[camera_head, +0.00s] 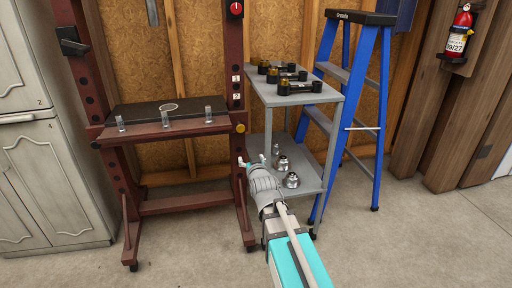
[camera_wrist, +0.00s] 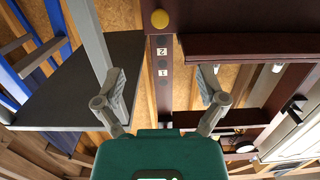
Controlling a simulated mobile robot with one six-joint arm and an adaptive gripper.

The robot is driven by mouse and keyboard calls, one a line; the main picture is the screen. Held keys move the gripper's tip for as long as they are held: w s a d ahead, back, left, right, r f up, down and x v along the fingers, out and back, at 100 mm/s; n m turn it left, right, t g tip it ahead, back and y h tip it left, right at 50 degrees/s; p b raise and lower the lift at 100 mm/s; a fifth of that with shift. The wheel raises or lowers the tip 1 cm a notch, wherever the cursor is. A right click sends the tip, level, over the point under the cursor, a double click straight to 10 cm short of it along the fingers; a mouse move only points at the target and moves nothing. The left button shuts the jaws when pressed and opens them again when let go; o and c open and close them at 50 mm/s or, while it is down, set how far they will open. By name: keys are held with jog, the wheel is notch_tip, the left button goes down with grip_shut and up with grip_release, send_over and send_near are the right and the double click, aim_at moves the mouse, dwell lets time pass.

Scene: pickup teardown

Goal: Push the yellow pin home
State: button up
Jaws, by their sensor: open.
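The yellow pin (camera_head: 240,128) is a round knob on the right post of a dark red frame (camera_head: 180,127), at the level of the frame's shelf. It also shows in the wrist view (camera_wrist: 160,18) near the top edge, on the post above the labels 2 and 1 in that tilted-over picture. I cannot tell how deep the pin sits. My gripper (camera_head: 253,159) is open and empty, a little below the pin in the head view and apart from it. In the wrist view its two fingers (camera_wrist: 164,76) stand wide apart, with the post between them.
A grey shelf cart (camera_head: 330,125) stands close right of my gripper, with dark parts on top and several metal pieces below. A blue stepladder (camera_head: 376,110) stands behind it. A pale cabinet (camera_head: 45,180) is at left. The floor in front is clear.

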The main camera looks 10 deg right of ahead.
jog(key=s+r+g+p, duration=0.7)
jog(key=p, duration=1.1)
jog(key=shift+s+r+g, duration=0.3)
jog(key=shift+s+g, duration=0.05)
jog(key=shift+g, duration=0.05)
jog(key=shift+s, duration=0.15)
dwell(0.7)
jog(key=s+f+g, duration=0.3)
jog(key=s+g, duration=0.2)
jog(key=s, duration=0.3)
jog(key=s+f+g, duration=0.2)
jog(key=s+g, duration=0.2)
jog(key=s, duration=0.4)
notch_tip(320, 180, up, 21)
jog(key=p, duration=2.1)
jog(key=shift+w+d+p, duration=0.15)
jog(key=shift+w+p, duration=0.05)
jog(key=shift+p, duration=0.15)
